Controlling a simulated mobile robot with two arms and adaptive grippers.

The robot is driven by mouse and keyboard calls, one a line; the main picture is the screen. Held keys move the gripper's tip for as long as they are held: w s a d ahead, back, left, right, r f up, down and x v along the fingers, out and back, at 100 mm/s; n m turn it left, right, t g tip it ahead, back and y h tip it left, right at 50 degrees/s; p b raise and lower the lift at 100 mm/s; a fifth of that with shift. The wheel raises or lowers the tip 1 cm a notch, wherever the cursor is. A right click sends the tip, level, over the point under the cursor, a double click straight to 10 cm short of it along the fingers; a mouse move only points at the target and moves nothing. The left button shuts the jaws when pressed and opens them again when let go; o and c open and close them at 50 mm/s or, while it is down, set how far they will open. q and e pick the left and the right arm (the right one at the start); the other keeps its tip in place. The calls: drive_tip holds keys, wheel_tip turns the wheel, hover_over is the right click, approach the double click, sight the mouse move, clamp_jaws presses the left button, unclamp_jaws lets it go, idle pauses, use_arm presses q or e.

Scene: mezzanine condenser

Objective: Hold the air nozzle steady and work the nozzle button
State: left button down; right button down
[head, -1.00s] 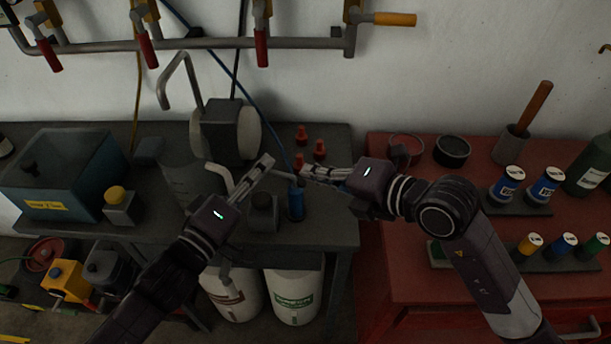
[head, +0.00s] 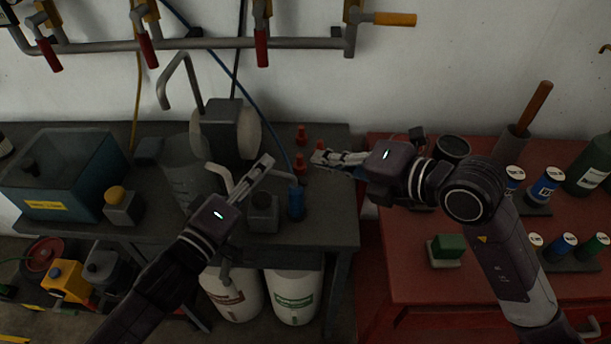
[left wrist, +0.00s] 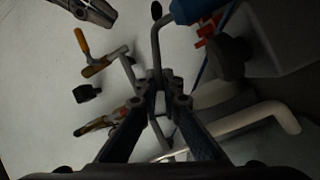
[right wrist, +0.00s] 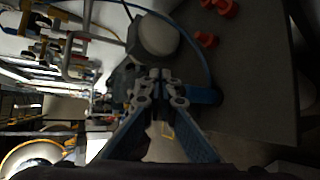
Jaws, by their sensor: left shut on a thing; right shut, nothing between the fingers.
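The air nozzle (head: 296,204) has a blue body and a thin grey bent tube, and stands upright over the grey bench. My left gripper (head: 268,161) is shut on its grey tube, left of the blue body. In the left wrist view the tube runs from the blue body (left wrist: 203,9) down between the fingertips (left wrist: 160,83). My right gripper (head: 318,158) is shut and empty, above and right of the nozzle, apart from it. In the right wrist view the blue body (right wrist: 205,95) lies right of the fingertips (right wrist: 158,82). I cannot make out the button.
A blue hose (head: 262,122) runs from the wall pipe to the nozzle. Red fittings (head: 301,134) stand behind it, and a grinder-like machine (head: 226,132) stands to the left. A red bench (head: 405,286) with a green block (head: 447,246) is at the right.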

sight(303, 180)
drive_tip(key=shift+d+r, duration=0.35)
drive_tip(key=shift+r, duration=0.2)
drive_tip(key=shift+d+r, duration=0.3)
drive_tip(key=shift+r, duration=0.25)
idle(1.1)
drive_tip(key=d+r, duration=0.2)
drive_tip(key=r, duration=0.1)
drive_tip(key=shift+r, duration=0.15)
drive_tip(key=shift+a, duration=0.15)
drive_tip(key=a+f, duration=0.4)
drive_tip(key=f, duration=0.3)
drive_tip(key=shift+a+f, duration=0.15)
drive_tip(key=shift+f, duration=0.2)
idle(1.3)
drive_tip(key=shift+a+f, duration=0.2)
drive_tip(key=shift+f, duration=0.15)
